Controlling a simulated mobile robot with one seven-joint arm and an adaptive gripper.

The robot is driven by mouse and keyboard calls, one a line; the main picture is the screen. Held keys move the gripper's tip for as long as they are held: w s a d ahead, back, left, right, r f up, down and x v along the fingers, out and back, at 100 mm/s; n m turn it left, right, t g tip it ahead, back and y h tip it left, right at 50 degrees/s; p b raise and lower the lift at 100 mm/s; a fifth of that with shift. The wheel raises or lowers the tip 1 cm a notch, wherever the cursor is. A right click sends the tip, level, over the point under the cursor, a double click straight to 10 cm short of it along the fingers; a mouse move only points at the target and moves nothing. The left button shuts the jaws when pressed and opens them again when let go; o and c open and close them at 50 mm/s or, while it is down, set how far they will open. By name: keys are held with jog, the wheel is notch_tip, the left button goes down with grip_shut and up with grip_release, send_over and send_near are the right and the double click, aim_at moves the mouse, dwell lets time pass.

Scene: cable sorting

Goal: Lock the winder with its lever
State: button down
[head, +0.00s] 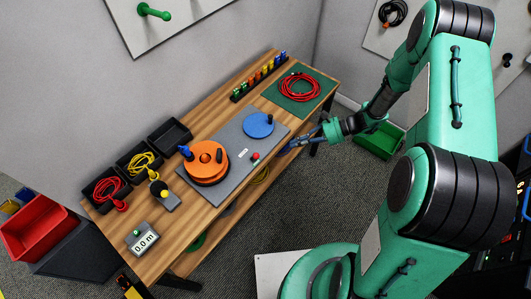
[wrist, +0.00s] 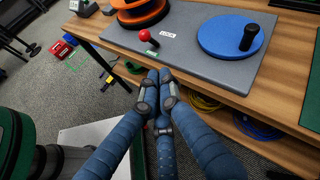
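The winder is a grey base plate (head: 228,170) with an orange drum (head: 207,161) at its left and a blue disc (head: 258,125) with a dark upright knob at its right. Its lever, a short stem with a red ball (wrist: 145,35), stands on the plate's front part beside a white LOCK label (wrist: 168,35); the ball also shows in the head view (head: 255,156). My gripper (wrist: 157,78) has its blue fingers drawn together at the tips, with nothing seen between them. It is off the table's front edge, near the plate and apart from the lever.
The wooden table (head: 173,232) also bears black bins (head: 170,137) with red and yellow cables, a 0.0 m display (head: 143,239), and a green mat (head: 318,97) with a red coil. Yellow and blue cables (wrist: 205,103) lie below the tabletop. A green crate (head: 380,142) stands behind my wrist.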

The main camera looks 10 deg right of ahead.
aim_at(254, 157)
jog(key=shift+f+m, duration=0.3)
jog(key=shift+f, duration=0.65)
jog(key=shift+a, duration=0.1)
jog(key=shift+s+a+r+b+x, duration=0.1)
jog(key=shift+a+r+b+x, duration=0.25)
jog(key=shift+x, duration=1.7)
jog(key=shift+s+a+r+b+x, duration=0.15)
jog(key=shift+r+x, duration=0.3)
jog(key=shift+x, duration=1.6)
jog(key=shift+s+a+r+b+x, duration=0.15)
jog(key=shift+r+b+x, duration=0.2)
jog(key=shift+x, duration=1.75)
jog(key=shift+a+r, duration=0.1)
jog(key=shift+w+r+p, duration=0.1)
jog(key=shift+r+p, duration=0.05)
jog(key=shift+p, duration=0.2)
